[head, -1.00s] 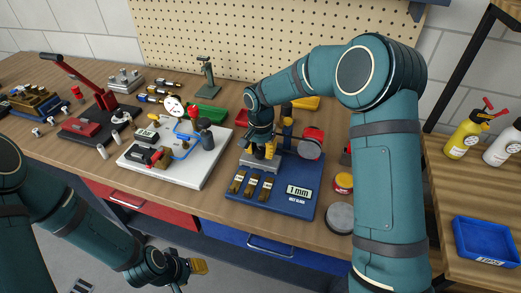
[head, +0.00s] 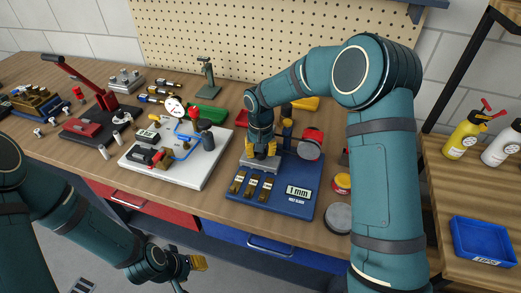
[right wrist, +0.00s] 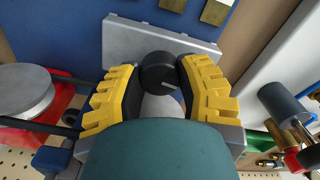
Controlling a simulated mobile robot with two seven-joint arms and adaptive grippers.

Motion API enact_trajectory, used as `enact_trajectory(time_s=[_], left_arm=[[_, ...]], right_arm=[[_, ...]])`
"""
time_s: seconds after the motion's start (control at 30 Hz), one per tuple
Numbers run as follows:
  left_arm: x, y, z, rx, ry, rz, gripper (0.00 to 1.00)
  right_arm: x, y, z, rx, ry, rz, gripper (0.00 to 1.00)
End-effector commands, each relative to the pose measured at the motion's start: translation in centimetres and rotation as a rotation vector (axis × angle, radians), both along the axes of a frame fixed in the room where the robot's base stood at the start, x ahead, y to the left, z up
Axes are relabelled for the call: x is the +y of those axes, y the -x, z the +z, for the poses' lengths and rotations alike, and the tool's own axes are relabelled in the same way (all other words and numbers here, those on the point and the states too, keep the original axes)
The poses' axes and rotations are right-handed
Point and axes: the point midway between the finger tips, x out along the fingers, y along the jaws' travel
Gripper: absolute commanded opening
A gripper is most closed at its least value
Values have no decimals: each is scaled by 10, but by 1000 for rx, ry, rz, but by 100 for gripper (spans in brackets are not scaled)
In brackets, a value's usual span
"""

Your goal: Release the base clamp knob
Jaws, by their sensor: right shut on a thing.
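The base clamp knob (right wrist: 161,72) is a round black knob with a pale mark line, seen in the right wrist view at the grey block (right wrist: 125,42) of the blue fixture. My right gripper (right wrist: 158,85) has its yellow-padded fingers on both sides of the knob and is shut on it. In the head view the right gripper (head: 263,150) points down over the blue fixture base (head: 274,203), which carries a "1 mm" label, and it hides the knob there. My left gripper (head: 198,263) hangs low in front of the bench, away from the fixture; its finger opening is unclear.
A red-topped part (head: 311,140) stands close to the right of my right gripper. A white board with a gauge and blue tubing (head: 200,178) lies to the left. A grey disc (head: 339,218) and a red-and-yellow button (head: 342,183) sit to the right.

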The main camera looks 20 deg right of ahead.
Motion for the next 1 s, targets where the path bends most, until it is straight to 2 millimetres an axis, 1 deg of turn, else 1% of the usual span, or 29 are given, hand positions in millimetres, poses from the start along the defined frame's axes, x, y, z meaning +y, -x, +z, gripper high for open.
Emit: enact_trajectory(time_s=[0.2, 0.57, 0.6, 0.63, 0.67, 1.0], left_arm=[[0, 0, 1, -1, 0, 0, 47], [0, 0, 1, -1, 0, 0, 47], [0, 0, 1, -1, 0, 0, 47], [0, 0, 1, -1, 0, 0, 47], [0, 0, 1, -1, 0, 0, 47], [0, 0, 1, -1, 0, 0, 47]], right_arm=[[0, 0, 0, 0, 0, 35, 0], [0, 0, -1, 0, 0, 37, 0], [0, 0, -1, 0, 0, 37, 53], [0, 0, -1, 0, 0, 37, 63], [0, 0, -1, 0, 0, 37, 70], [0, 0, 0, 0, 0, 36, 70]])
